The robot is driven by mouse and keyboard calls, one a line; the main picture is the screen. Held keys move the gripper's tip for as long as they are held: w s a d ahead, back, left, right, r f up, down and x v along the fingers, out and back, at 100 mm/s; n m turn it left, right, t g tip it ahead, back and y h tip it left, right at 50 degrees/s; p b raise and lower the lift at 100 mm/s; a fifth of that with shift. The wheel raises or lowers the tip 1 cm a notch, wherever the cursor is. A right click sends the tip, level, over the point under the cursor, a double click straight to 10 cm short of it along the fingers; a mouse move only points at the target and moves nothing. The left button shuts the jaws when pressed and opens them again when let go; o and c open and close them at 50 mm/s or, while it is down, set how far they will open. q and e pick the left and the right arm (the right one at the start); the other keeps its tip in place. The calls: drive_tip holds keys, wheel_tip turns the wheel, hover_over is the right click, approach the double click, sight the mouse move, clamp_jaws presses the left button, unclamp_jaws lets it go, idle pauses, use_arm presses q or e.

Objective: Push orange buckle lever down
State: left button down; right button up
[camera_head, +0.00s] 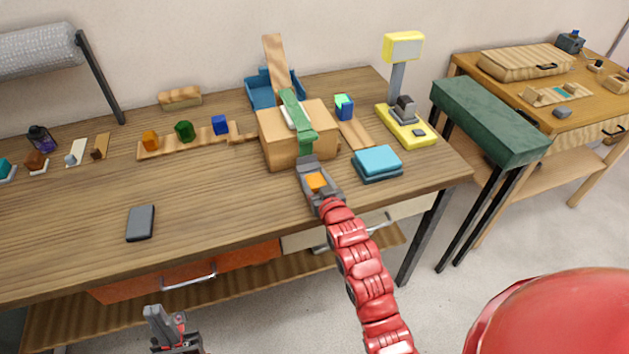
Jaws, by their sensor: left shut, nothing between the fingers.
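A wooden box (279,150) stands near the front edge of the workbench. A green strap (297,112) runs over its top and down its front. An orange piece (316,182), which looks like the buckle lever, shows within the outline of my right gripper (307,160). That gripper is at the box's front, at the strap's lower end. The gripper hides the buckle area, and I cannot tell whether it touches the lever or whether its fingers are apart. My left gripper (157,314) is shut and empty, low in front of the bench, far from the box.
A dark phone-like slab (140,223) lies at the left on bare tabletop. A green-topped stand (490,120) is beside the bench.

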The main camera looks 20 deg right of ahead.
drive_tip(key=o, duration=0.4)
drive_tip(key=shift+s, duration=0.5)
drive_tip(key=s+r+p, duration=0.3)
drive_tip(key=s, duration=1.3)
drive_tip(key=shift+d, duration=0.35)
